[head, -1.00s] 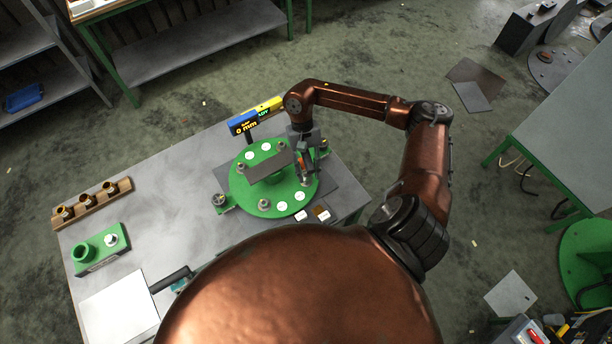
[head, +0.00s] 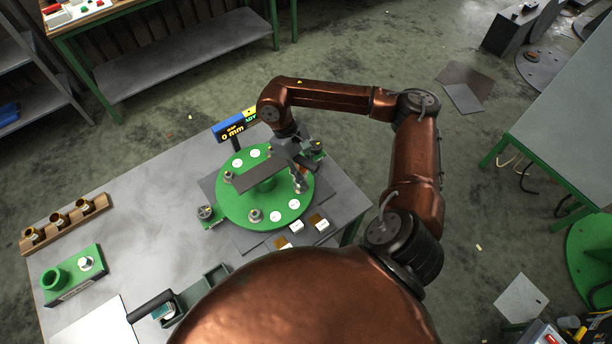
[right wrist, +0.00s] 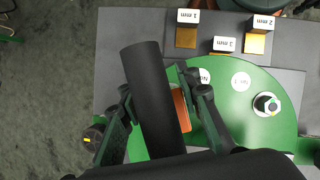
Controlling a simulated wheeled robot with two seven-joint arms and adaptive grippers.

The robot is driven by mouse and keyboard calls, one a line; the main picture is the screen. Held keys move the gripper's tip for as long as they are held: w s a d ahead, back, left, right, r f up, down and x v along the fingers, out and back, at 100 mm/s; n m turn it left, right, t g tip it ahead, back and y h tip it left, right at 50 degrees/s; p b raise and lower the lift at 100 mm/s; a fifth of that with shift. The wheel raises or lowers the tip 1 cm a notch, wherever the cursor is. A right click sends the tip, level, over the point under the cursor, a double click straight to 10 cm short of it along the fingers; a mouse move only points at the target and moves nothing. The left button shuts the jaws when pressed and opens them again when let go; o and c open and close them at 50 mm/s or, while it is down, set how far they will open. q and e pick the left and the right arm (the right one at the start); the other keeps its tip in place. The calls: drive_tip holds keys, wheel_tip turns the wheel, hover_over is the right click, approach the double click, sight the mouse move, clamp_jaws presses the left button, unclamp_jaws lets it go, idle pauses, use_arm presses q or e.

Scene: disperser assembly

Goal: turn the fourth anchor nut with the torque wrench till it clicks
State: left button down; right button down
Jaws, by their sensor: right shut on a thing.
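A round green disc (head: 235,207) lies on the table with several silver anchor nuts around its rim. One nut (head: 255,215) stands at its front edge and another (head: 229,176) at its left. My right gripper (head: 297,164) is over the disc's right side, shut on a black-handled tool that looks like the torque wrench. In the right wrist view the black handle (right wrist: 154,95) sits between the fingers, with an orange part beside it. The tool's lower end is near the right-hand nut (head: 300,184); whether it sits on it is hidden. Another nut (right wrist: 267,104) is free. My left gripper is not in view.
A grey bar (head: 262,172) crosses above the disc. Labelled blocks (head: 318,222) lie in front. A wooden rack (head: 66,226) and green fixture (head: 74,275) are at left. The table's middle is clear.

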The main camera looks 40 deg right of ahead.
drive_tip(key=shift+b, duration=0.3)
idle(0.9)
drive_tip(key=shift+f+b, duration=1.65)
drive_tip(key=shift+b, duration=0.1)
drive_tip(key=m, duration=0.2)
drive_tip(key=a+m+y, duration=0.1)
drive_tip(key=m, duration=0.1)
drive_tip(key=shift+s+y, duration=0.1)
drive_tip(key=shift+y, duration=0.2)
drive_tip(key=m, duration=0.2)
drive_tip(key=a+m+y, duration=0.1)
drive_tip(key=m, duration=0.1)
drive_tip(key=shift+w+y, duration=0.2)
drive_tip(key=shift+y, duration=0.1)
drive_tip(key=m, duration=0.2)
drive_tip(key=m+t+y, duration=0.1)
drive_tip(key=shift+w+a+m, duration=0.25)
drive_tip(key=shift+a+m, duration=0.05)
drive_tip(key=shift+a, duration=0.1)
drive_tip(key=m, duration=0.1)
drive_tip(key=m+t, duration=0.1)
drive_tip(key=m, duration=0.1)
drive_tip(key=shift+w+a+y, duration=0.2)
drive_tip(key=shift+w+y, duration=0.15)
drive_tip(key=shift+y, duration=0.05)
drive_tip(key=shift+b, duration=0.35)
